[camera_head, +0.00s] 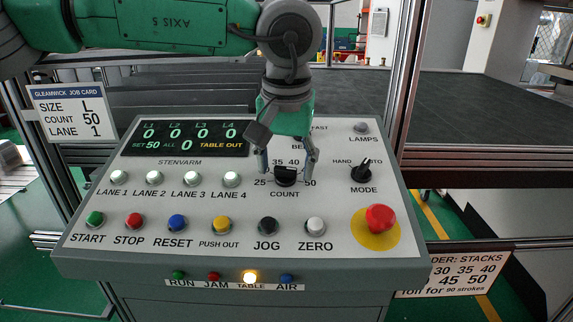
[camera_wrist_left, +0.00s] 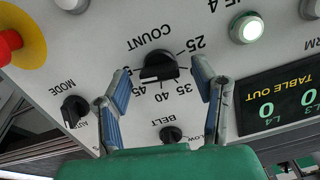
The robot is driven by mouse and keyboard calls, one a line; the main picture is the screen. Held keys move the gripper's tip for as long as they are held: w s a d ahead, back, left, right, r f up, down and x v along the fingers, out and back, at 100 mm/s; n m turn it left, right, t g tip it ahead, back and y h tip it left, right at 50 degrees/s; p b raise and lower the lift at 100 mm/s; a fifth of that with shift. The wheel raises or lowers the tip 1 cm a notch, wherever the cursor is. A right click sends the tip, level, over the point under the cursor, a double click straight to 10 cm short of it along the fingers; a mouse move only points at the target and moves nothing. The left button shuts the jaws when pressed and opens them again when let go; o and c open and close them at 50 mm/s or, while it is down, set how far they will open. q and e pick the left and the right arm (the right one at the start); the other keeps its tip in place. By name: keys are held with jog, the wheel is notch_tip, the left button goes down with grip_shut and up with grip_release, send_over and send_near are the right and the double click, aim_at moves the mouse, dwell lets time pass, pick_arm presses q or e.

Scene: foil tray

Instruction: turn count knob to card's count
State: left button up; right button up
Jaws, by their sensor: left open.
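The job card (camera_head: 66,112) at the left reads SIZE L, COUNT 50, LANE 1. The black COUNT knob (camera_head: 286,177) sits on the sloping panel, with a scale from 25 to 50 around it. The panel display (camera_head: 184,138) shows SET 50 and ALL 0. My left gripper (camera_head: 287,164) points down over the knob, open, with one finger to each side of it. In the left wrist view the knob (camera_wrist_left: 158,67) shows between and beyond the two fingers, with a gap on both sides. Its exact pointer direction is hard to read. My right gripper is not seen.
The black MODE knob (camera_head: 362,171) and red stop button (camera_head: 380,218) are to the right. The BELT knob (camera_wrist_left: 171,134) lies near the fingers. Coloured push buttons such as JOG (camera_head: 268,226) line the front. The amber TABLE lamp (camera_head: 250,277) is lit.

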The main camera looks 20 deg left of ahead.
pick_arm(q)
notch_tip(320, 180, up, 11)
jog(key=s, duration=0.1)
jog(key=shift+s+d+r, duration=0.15)
jog(key=shift+s+d, duration=0.25)
